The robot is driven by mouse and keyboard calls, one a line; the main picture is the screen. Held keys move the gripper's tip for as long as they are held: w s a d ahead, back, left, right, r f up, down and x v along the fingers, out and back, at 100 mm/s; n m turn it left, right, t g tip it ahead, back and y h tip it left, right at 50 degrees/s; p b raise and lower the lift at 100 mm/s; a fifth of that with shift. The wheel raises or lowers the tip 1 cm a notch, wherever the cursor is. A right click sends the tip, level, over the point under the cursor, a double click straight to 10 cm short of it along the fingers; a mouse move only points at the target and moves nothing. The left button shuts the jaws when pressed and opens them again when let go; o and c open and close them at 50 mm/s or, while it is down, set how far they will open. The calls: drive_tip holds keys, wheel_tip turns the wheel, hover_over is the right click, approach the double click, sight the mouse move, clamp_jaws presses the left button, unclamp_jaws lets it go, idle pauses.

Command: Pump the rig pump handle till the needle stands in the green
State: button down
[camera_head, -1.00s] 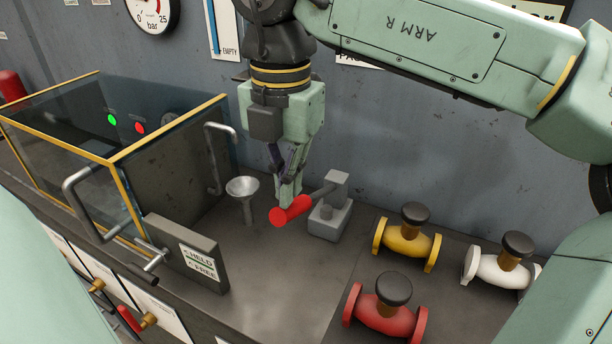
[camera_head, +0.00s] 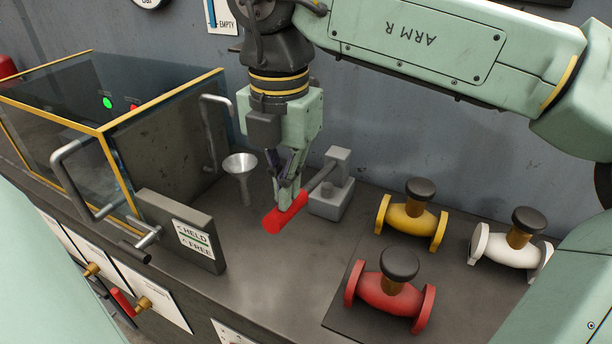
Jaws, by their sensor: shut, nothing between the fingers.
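The rig pump is a small grey block (camera_head: 332,200) on the bench, with a grey lever and a red handle grip (camera_head: 272,222) that slopes down to the left. My gripper (camera_head: 284,198) is shut, fingers pointing down, at the upper side of the red grip and seemingly touching it. The fingers cover part of the grip. A round gauge (camera_head: 147,3) on the wall shows only its bottom edge at the top left; its needle and any green band are out of view.
A glass-walled box with yellow edges (camera_head: 160,108) and a funnel (camera_head: 240,163) stand left of the pump. A grey HELD/FREE panel (camera_head: 205,245) is at front left. Yellow (camera_head: 410,217), red (camera_head: 388,290) and white (camera_head: 508,247) flanged spools sit at right.

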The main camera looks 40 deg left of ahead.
sight(285, 223)
drive_tip(key=f+b, duration=0.1)
drive_tip(key=f, duration=0.1)
drive_tip(key=f+b, duration=0.3)
drive_tip(key=f, duration=0.1)
drive_tip(key=shift+s+f, duration=0.25)
drive_tip(key=shift+f, duration=0.15)
drive_tip(key=r+p, duration=0.3)
drive_tip(key=r, duration=0.1)
drive_tip(key=r+p, duration=0.3)
drive_tip(key=r, duration=0.1)
drive_tip(key=w+r+p, duration=0.1)
drive_tip(key=r+p, duration=0.2)
drive_tip(key=r, duration=0.1)
drive_tip(key=shift+r+p, duration=0.25)
drive_tip(key=shift+p, duration=0.15)
drive_tip(key=shift+f, duration=0.1)
idle(1.3)
idle(0.3)
